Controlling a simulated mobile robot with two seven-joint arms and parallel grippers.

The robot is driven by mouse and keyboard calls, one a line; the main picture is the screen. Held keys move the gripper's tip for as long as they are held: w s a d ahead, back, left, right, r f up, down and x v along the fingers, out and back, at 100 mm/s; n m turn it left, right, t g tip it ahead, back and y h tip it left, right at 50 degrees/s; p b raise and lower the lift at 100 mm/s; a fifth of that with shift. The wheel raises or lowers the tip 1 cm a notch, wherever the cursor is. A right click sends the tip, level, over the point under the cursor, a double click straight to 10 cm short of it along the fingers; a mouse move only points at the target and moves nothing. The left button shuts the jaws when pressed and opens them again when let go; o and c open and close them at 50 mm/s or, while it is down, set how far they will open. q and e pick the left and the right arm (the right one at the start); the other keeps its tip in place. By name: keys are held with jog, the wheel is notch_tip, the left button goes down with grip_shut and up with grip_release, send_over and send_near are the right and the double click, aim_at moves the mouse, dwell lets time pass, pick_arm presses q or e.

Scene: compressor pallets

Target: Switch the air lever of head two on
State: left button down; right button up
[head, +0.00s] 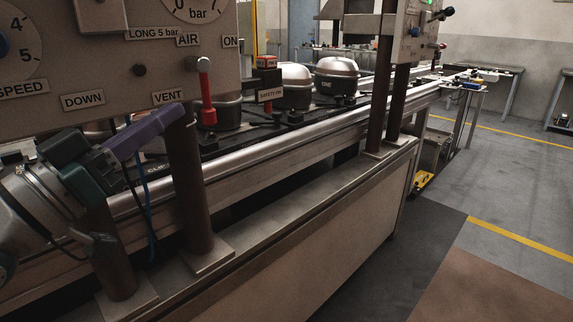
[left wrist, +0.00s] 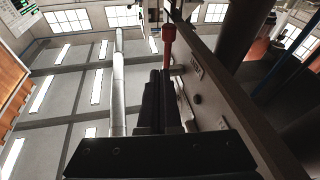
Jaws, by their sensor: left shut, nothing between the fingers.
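The near control panel (head: 110,60) carries an air lever with a red handle (head: 208,108) hanging down from a pale pivot, beside the VENT label. The ON label (head: 230,41) is up and right of the pivot. My left gripper (head: 182,112) is shut and empty, just left of the red handle in the head view, below VENT. In the left wrist view the shut dark fingers (left wrist: 158,100) point up toward the red handle (left wrist: 169,40); whether they touch cannot be told. No head number is readable. My right gripper is out of view.
Dark posts (head: 188,190) hold the panel over a metal rail (head: 260,150). A second panel (head: 405,35) stands farther back. Floor at right is clear.

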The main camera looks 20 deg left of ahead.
pick_arm(q)
jog(key=s+a+f+m+t+h+b, duration=0.4)
jog(key=f+h+b, duration=0.3)
jog(key=b, duration=0.9)
notch_tip(320, 180, down, 2)
jog(key=shift+s+a+f, duration=0.1)
jog(key=shift+s+a, duration=0.3)
jog(key=shift+a, duration=0.15)
send_near(203, 95)
notch_tip(203, 95, up, 3)
jog(key=shift+w+d+r+b, duration=0.2)
jog(key=shift+w+d, duration=0.1)
jog(key=shift+w, duration=0.35)
jog(key=shift+w+d+r+b, duration=0.1)
jog(key=shift+w+d+b, duration=0.15)
jog(key=shift+w, duration=0.4)
jog(key=shift+w+d+r+b, duration=0.2)
jog(key=shift+w+d, duration=0.1)
jog(key=shift+w, duration=0.35)
